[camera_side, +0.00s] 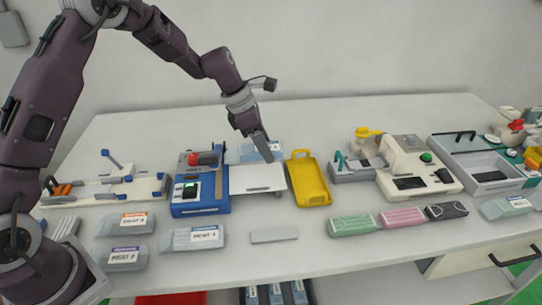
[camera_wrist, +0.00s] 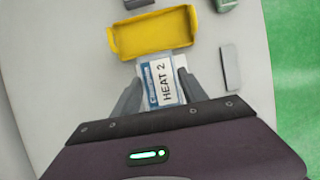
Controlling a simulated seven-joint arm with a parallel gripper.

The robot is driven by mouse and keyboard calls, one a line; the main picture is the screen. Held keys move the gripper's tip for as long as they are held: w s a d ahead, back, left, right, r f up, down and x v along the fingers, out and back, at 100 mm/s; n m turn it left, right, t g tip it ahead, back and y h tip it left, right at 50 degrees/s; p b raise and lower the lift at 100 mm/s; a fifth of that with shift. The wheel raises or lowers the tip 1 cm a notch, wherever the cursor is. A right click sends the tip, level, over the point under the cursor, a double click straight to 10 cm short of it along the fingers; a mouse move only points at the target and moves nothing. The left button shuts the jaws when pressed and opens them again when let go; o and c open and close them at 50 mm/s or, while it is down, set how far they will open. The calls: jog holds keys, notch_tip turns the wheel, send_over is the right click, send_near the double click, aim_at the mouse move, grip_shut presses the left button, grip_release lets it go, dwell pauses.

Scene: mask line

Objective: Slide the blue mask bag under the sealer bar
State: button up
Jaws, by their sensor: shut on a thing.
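A pale mask bag with a blue band and the label "HEAT 2" (camera_wrist: 164,82) sits between the fingers of my gripper (camera_wrist: 159,77) in the wrist view. In the side view my gripper (camera_side: 266,155) points down behind the white plate, shut on the pale blue bag (camera_side: 246,152) there; the plate and fingers hide part of it. The blue sealer machine (camera_side: 196,208) stands left of the plate (camera_side: 258,180), with a red and black part on top. I cannot clearly make out the sealer bar or its gap. The bag is to the right of the machine's top.
A yellow tray (camera_side: 311,197) stands just right of the plate; it also shows in the wrist view (camera_wrist: 150,48). Labelled grey bags (camera_side: 193,238) lie in front. Green (camera_side: 353,225), pink (camera_side: 402,217) and black packs lie front right. A white machine (camera_side: 415,170) stands further right.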

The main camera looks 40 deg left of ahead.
aim_at(258, 177)
notch_tip(258, 177, down, 6)
jog(key=shift+s+a+f, duration=0.15)
jog(key=shift+s+a, duration=0.45)
jog(key=shift+s, duration=0.05)
jog(key=shift+s+a+f, duration=0.15)
jog(key=shift+s+a, duration=0.5)
jog(key=shift+f, duration=0.2)
dwell(0.4)
jog(key=o, duration=1.4)
jog(key=shift+r, duration=0.1)
jog(key=shift+r, duration=0.95)
